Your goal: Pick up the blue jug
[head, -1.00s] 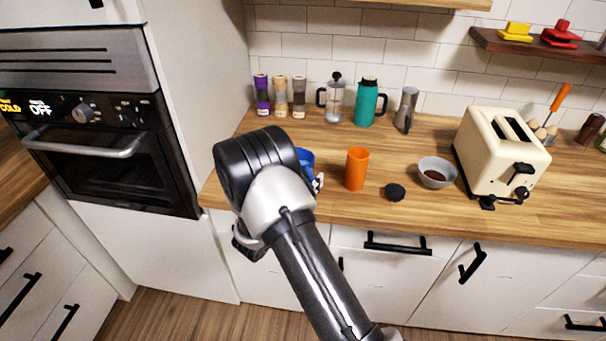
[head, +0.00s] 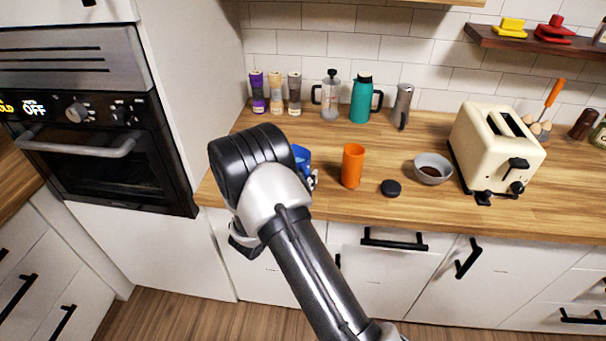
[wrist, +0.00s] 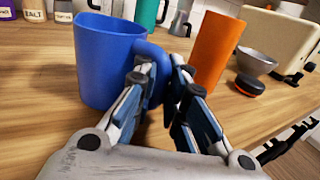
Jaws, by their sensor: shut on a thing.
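The blue jug (wrist: 107,62) stands upright in the left half of the wrist view, its handle towards the right. My gripper (wrist: 162,78) is shut on the handle, with one finger on each side of it. In the head view most of the blue jug (head: 302,156) is hidden behind my wrist, and only a small part of my gripper (head: 313,180) shows. The jug appears to rest on the wooden counter; I cannot tell whether it is slightly raised.
An orange cup (head: 352,166) stands close to the right of the jug. A black lid (head: 391,188), a grey bowl (head: 433,168) and a cream toaster (head: 490,150) are further right. A teal flask (head: 361,100), a French press (head: 330,97) and spice jars (head: 275,93) line the back.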

